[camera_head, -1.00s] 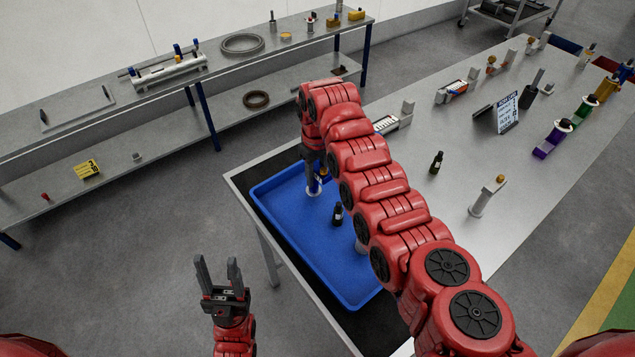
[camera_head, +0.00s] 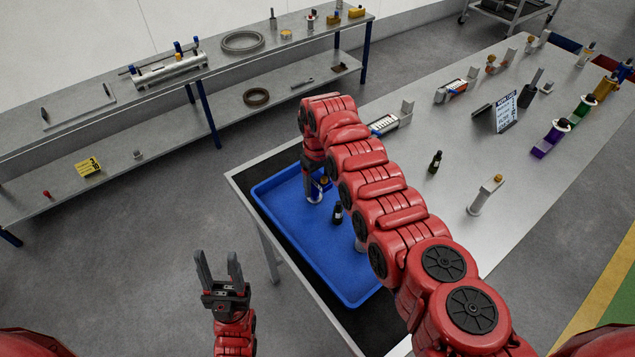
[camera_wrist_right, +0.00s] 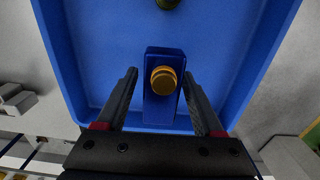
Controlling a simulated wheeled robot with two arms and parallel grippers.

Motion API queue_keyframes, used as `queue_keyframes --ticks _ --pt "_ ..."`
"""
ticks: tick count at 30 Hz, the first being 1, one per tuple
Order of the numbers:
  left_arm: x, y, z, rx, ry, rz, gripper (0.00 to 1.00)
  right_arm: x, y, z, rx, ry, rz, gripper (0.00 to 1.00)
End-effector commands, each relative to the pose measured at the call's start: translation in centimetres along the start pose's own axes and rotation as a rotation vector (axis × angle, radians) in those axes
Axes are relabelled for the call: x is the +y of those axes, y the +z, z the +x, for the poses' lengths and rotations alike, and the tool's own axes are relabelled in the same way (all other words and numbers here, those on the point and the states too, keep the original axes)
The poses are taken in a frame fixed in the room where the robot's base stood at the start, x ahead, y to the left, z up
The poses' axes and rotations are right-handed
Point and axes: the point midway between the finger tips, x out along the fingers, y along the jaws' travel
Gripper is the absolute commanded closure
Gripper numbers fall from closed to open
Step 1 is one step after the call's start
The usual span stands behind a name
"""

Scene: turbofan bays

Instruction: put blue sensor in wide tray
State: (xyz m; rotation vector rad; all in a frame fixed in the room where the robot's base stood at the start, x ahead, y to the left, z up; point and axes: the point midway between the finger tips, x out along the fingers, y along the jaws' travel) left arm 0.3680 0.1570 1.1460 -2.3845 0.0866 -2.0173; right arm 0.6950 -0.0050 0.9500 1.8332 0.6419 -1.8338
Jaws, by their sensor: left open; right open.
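The blue sensor (camera_head: 321,188), a blue block with a gold round knob, is inside the blue wide tray (camera_head: 348,284), near its far left end. It also shows in the right wrist view (camera_wrist_right: 163,112), upright, seen from above. My right gripper (camera_wrist_right: 160,76) is open, with one finger on each side of the sensor and a small gap to each. In the head view my right arm partly hides the sensor and the tray. My left gripper (camera_head: 219,262) is open and empty, in front of the table and left of the tray.
A small dark bottle (camera_head: 338,213) stands in the tray near the sensor. Another dark bottle (camera_head: 435,162) and a grey fitting with a gold top (camera_head: 485,195) are on the table right of my arm. A sign (camera_head: 507,112) stands farther back. A shelf bench (camera_head: 150,130) is at the left.

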Motion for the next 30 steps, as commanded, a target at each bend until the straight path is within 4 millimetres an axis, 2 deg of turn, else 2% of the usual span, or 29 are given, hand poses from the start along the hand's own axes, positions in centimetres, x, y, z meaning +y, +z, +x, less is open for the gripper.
queue_keyframes --ticks 3,5,8,11,16,21,30 --pt "0.0 -0.1 0.4 0.0 0.0 0.0 0.5 0.0 0.0 -0.5 0.0 0.0 0.0 0.31" --pt "0.0 0.0 0.0 0.0 0.0 0.0 0.5 0.0 0.0 -0.7 0.0 0.0 0.0 0.31" --pt "0.0 0.1 -0.5 0.0 0.0 0.0 0.5 0.2 -0.2 -2.1 0.007 0.002 0.002 0.31" --pt "0.1 0.2 -1.3 0.0 0.0 0.0 0.5 0.1 -0.2 -4.0 0.008 0.003 0.001 0.31" --pt "0.1 0.5 -2.8 0.0 0.0 0.0 0.5 0.1 -0.1 -8.3 0.005 0.003 -0.001 0.31" --pt "0.2 0.6 -3.3 0.0 0.0 0.0 0.5 0.1 -0.1 -11.0 0.002 0.002 0.0 0.31" --pt "0.2 0.6 -3.5 0.0 0.0 0.0 0.5 0.0 0.0 -12.3 -0.001 -0.001 0.0 0.31"
